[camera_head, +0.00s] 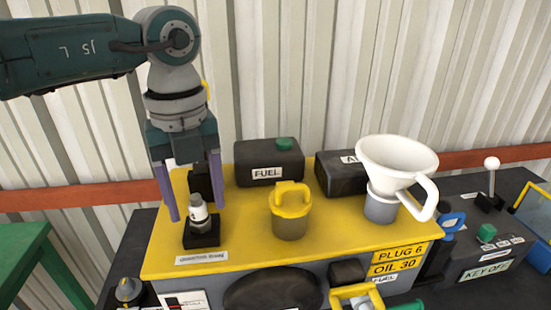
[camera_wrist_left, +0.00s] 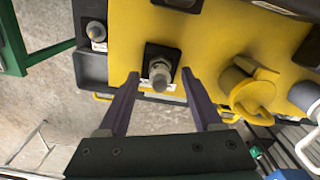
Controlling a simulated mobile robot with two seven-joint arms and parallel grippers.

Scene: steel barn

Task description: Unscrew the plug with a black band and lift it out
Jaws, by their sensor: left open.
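In the left wrist view the plug (camera_wrist_left: 160,72) looks grey and white; I cannot clearly make out a full black band. My left gripper (camera_head: 196,212) points down with its two purple fingers open on either side of the plug. In the left wrist view the left gripper (camera_wrist_left: 160,74) shows gaps between fingers and plug. My right gripper is not in view.
Another black socket (camera_head: 200,182) stands just behind. To the right are a yellow-capped cylinder (camera_head: 290,210), a black FUEL tank (camera_head: 268,162) and a white funnel (camera_head: 397,165). A similar grey fitting (camera_head: 128,291) sits at the lower left. A green table (camera_head: 28,255) stands left.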

